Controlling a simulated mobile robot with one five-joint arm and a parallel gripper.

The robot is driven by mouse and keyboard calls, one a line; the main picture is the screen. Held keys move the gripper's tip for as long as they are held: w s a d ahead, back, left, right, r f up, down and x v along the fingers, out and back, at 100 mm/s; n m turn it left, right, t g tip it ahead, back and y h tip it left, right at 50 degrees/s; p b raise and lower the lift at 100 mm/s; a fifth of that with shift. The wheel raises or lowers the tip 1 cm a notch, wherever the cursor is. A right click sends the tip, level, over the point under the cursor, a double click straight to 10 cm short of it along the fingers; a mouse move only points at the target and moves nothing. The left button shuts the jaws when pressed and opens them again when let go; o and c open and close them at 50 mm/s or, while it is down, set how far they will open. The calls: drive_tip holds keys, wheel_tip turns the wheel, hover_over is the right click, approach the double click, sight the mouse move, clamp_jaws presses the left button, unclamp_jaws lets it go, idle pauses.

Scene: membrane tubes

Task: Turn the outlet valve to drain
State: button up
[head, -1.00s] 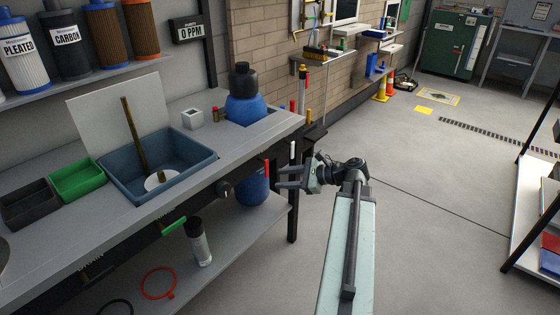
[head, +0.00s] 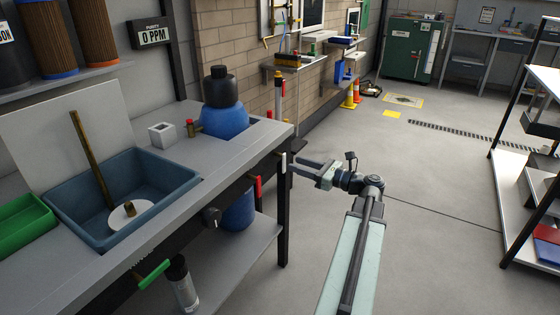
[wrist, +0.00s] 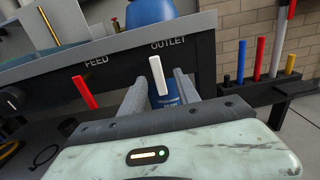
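The outlet valve's white lever (wrist: 158,76) stands nearly upright below the word OUTLET on the bench's dark front panel (wrist: 128,60). It also shows in the head view (head: 283,160) near the bench's right end. My gripper (wrist: 158,88) is open, and in the wrist view the white lever appears between its two fingers. In the head view my gripper (head: 297,167) is just right of the lever, pointing toward it. I cannot tell whether either finger touches it. A red lever (wrist: 84,92) under the word FEED is to the left, tilted, and also shows in the head view (head: 258,188).
A blue bottle (head: 223,118) is set in the bench top, and another blue vessel (head: 238,212) is below. Red, blue and yellow posts (wrist: 259,62) stand right of the bench. A green lever (head: 154,273) sticks out farther left.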

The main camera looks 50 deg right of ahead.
sight(285, 161)
drive_tip(key=x, duration=0.6)
drive_tip(key=shift+a, duration=0.25)
clamp_jaws()
drive_tip(key=shift+d, duration=0.2)
drive_tip(key=shift+a, duration=0.1)
